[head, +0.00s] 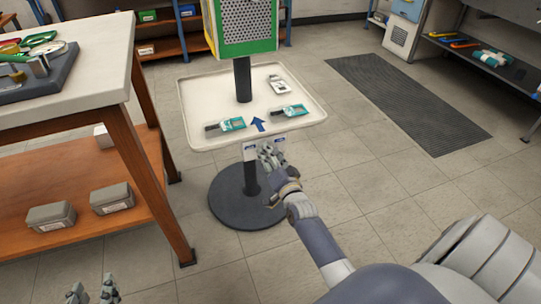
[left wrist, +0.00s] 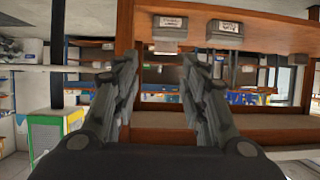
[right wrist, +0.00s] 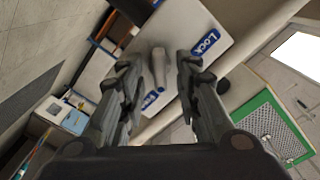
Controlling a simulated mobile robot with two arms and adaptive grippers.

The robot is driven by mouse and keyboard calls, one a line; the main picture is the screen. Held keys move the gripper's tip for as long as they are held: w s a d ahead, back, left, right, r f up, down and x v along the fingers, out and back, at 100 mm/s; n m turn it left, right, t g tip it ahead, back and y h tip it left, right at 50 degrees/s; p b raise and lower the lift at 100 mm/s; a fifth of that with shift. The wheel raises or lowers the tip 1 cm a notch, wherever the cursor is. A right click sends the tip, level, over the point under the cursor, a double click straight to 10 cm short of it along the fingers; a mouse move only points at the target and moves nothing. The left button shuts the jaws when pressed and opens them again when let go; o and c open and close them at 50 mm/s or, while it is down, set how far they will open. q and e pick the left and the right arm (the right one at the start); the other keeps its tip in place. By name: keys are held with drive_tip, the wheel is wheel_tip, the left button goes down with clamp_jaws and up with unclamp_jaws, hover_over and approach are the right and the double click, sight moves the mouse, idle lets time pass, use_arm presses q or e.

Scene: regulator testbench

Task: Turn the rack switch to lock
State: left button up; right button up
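The rack switch is a grey lever (right wrist: 160,68) on a white panel (right wrist: 178,28) in the right wrist view. A blue "Lock" label (right wrist: 206,42) is on one side of the lever and a second blue label (right wrist: 152,98), partly covered, on the other. My right gripper (right wrist: 159,62) is open, with the lever between its fingertips and a gap visible on each side. In the head view the right gripper (head: 270,155) is at the panel below the tray's front edge and hides the lever. My left gripper (head: 92,294) is open and empty at the lower left.
A cream tray (head: 190,115) on a round-based stand (head: 245,205) holds several small devices above the panel. A white-topped workbench (head: 100,60) with a wooden lower shelf and grey boxes stands at left. Floor is clear at right around a dark mat (head: 405,100).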

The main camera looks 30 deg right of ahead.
drive_tip(key=shift+c, duration=0.6)
clamp_jaws()
use_arm(q)
drive_tip(key=shift+s+f, duration=0.1)
drive_tip(key=shift+f, duration=0.05)
